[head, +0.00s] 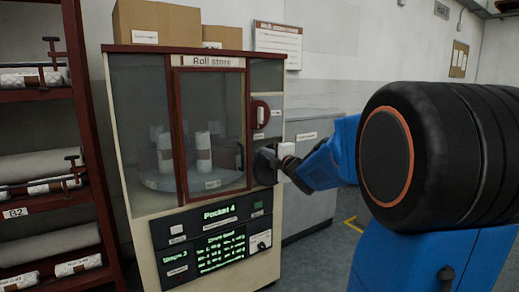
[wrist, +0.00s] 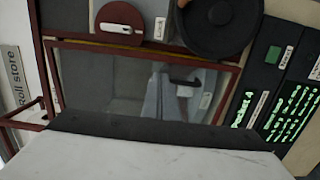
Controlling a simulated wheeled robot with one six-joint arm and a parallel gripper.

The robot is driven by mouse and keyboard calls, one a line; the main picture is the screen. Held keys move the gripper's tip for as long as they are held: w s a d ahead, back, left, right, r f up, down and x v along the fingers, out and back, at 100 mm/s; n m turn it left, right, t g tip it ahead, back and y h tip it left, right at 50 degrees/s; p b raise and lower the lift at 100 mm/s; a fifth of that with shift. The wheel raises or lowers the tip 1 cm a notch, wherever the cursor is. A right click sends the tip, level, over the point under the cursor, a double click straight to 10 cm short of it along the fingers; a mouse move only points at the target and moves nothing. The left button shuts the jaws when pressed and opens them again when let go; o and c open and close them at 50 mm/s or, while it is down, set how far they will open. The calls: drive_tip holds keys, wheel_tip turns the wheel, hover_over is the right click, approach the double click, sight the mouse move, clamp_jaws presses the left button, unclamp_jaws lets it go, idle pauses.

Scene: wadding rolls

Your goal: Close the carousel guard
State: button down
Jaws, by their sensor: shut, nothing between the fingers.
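The carousel guard (head: 176,135) is a glazed panel in a dark red frame on the front of the roll store cabinet (head: 150,226). It looks about in line with the cabinet front, but I cannot tell whether a small gap is left. A dark handle (head: 240,156) sits at its right edge. Behind the glass, white rolls (head: 203,152) stand on the round carousel (head: 160,182). My gripper (head: 279,163) is shut and empty, right of the guard, by a black round knob (head: 264,168). The knob also shows in the wrist view (wrist: 222,22). Contact is unclear.
A red disc with a pale lever (head: 260,113) sits above the knob. A panel with green text (head: 215,240) is below the guard. A red shelf rack with rolls (head: 85,110) stands left. Boxes (head: 155,22) lie on top. A grey cabinet (head: 308,185) stands right.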

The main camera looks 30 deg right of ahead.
sight(249, 141)
drive_tip(key=w, duration=0.9)
drive_tip(key=w+d, duration=0.1)
drive_tip(key=w, duration=0.3)
drive_tip(key=shift+w, duration=0.15)
drive_tip(key=shift+w, duration=0.1)
drive_tip(key=w, duration=0.3)
drive_tip(key=shift+w+d+r, duration=0.1)
drive_tip(key=shift+d, duration=0.1)
drive_tip(key=shift+r, duration=0.15)
